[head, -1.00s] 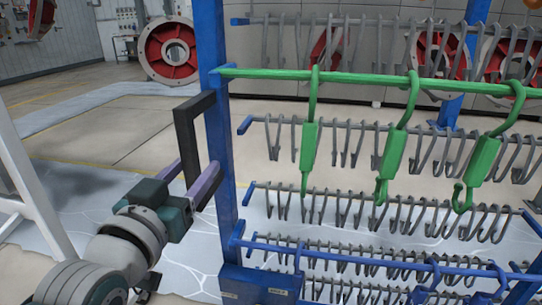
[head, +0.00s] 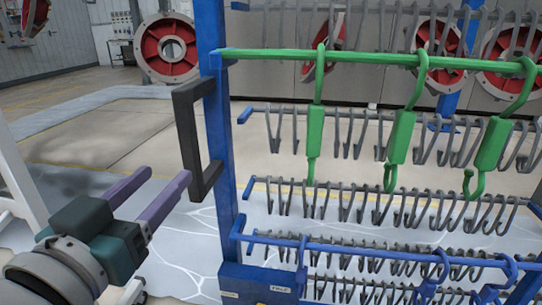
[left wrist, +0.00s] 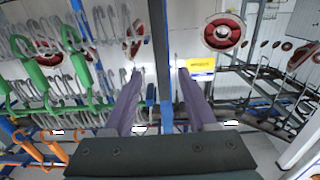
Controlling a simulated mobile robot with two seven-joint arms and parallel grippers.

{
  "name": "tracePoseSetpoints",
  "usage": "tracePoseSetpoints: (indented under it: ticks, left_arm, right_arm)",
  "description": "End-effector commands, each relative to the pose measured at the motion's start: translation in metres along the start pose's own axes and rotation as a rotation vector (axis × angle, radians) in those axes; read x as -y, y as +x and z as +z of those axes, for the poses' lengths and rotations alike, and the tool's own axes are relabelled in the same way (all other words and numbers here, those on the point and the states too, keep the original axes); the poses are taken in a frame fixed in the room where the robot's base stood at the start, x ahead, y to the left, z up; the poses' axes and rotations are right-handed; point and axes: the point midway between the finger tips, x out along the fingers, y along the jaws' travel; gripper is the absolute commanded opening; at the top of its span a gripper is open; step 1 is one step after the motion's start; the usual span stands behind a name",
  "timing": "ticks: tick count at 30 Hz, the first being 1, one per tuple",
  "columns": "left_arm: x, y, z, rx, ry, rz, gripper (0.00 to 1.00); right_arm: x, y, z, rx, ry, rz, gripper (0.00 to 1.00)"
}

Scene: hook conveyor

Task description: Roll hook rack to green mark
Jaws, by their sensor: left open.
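The hook rack has a blue post (head: 211,125) with a dark handle (head: 187,130) on its left side. Its green rail (head: 385,60) carries green hooks (head: 402,135), and rows of grey hooks hang behind and below. My left gripper (head: 163,176) is open and empty, left of the handle and apart from it. In the left wrist view, the blue post (left wrist: 162,50) shows between the open fingers of the left gripper (left wrist: 160,73), farther off. My right gripper is not in view. I see no green mark on the floor.
Red-centred wheels (head: 168,48) stand at the back. A pale strip of floor (head: 60,118) and open floor lie to the left of the rack. A white frame (head: 20,180) stands at the left edge. A yellow sign (left wrist: 201,68) shows in the left wrist view.

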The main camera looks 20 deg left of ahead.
Motion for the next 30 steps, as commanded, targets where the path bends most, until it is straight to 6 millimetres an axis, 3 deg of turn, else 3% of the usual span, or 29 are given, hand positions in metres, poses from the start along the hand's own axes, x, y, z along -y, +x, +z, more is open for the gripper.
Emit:
tracePoseSetpoints:
  ticks: [5, 18, 30]
  left_arm:
    - [0.0, 0.012, -0.002, -0.004, -0.001, -0.004, 0.57]
    - [0.001, 0.086, -0.002, -0.003, -0.001, -0.005, 0.57]
    - [0.001, 0.096, -0.002, 0.0, 0.0, -0.005, 0.57]
  right_arm:
    - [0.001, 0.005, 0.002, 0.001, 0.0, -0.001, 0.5]
    - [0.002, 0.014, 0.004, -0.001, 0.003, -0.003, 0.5]
    - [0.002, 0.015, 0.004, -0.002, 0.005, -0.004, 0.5]
